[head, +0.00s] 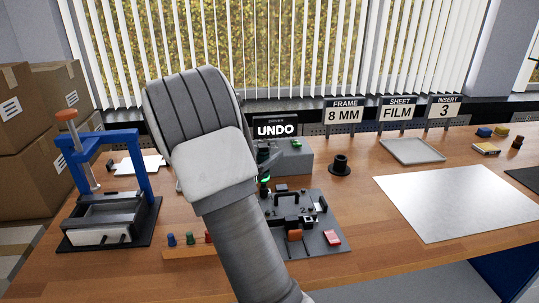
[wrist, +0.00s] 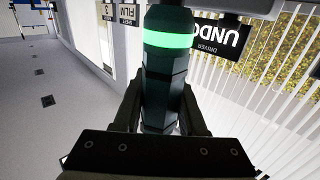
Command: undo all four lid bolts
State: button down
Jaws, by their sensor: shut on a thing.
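My gripper (wrist: 160,118) is shut on a dark teal driver (wrist: 165,75) with a glowing green ring, seen close in the wrist view. In the head view my arm hides most of the gripper; a small part of the driver (head: 265,181) shows just right of the arm, over the left edge of a grey fixture plate (head: 325,243). The plate carries black blocks, an orange part and a red part. The lid bolts are too small or hidden to tell apart. The driver's tip is not clearly visible. A sign (head: 275,127) reads DRIVER UNDO.
A blue-framed press (head: 104,137) stands at the left. A wooden strip (head: 180,254) with coloured pegs lies before the arm. A grey box (head: 294,160) and a black round stand (head: 340,165) are behind the plate. A pale sheet (head: 458,203) and a tray (head: 412,151) lie right.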

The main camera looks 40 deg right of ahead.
jog(key=shift+s+f, duration=0.1)
jog(key=shift+f, duration=0.3)
dwell(1.1)
jog(key=shift+r, duration=0.1)
dwell(0.3)
jog(key=shift+r+p, duration=1.45)
jog(key=shift+r, duration=0.5)
